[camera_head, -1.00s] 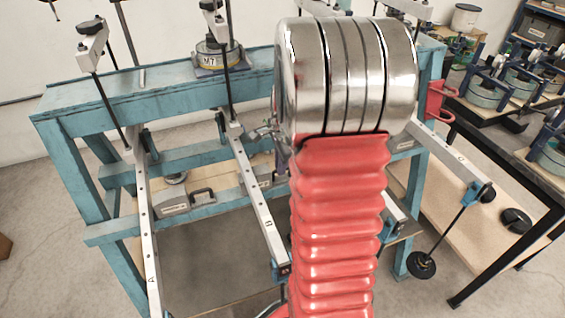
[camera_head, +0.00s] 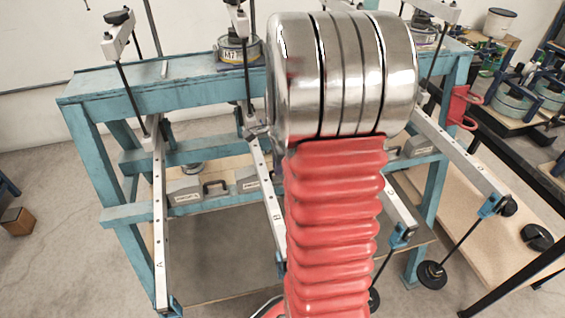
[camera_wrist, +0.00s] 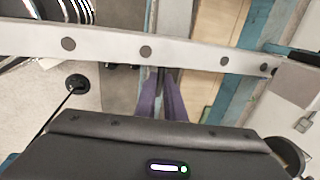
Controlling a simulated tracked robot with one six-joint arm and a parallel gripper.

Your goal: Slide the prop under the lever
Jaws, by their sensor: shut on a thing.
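My gripper (camera_wrist: 163,102) shows in the wrist view as two dark purple fingers, close together, reaching toward a pale lever bar (camera_wrist: 105,45) with round holes. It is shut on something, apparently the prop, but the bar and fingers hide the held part. My gripper is hidden behind my red arm in the head view. There, a lever marked A (camera_head: 160,240) slopes toward me at the left, and another lever (camera_head: 268,205) stands in the middle, partly covered by my arm. Grey blocks with a dark handle (camera_head: 185,191) sit behind these levers; I cannot tell which is held.
The blue-green frame (camera_head: 110,88) spans the view. A right-hand lever (camera_head: 450,150) carries a hanging rod with a black weight (camera_head: 432,275). A dark-edged bench (camera_head: 540,165) stands at the right. The floor at the left (camera_head: 60,200) is mostly clear.

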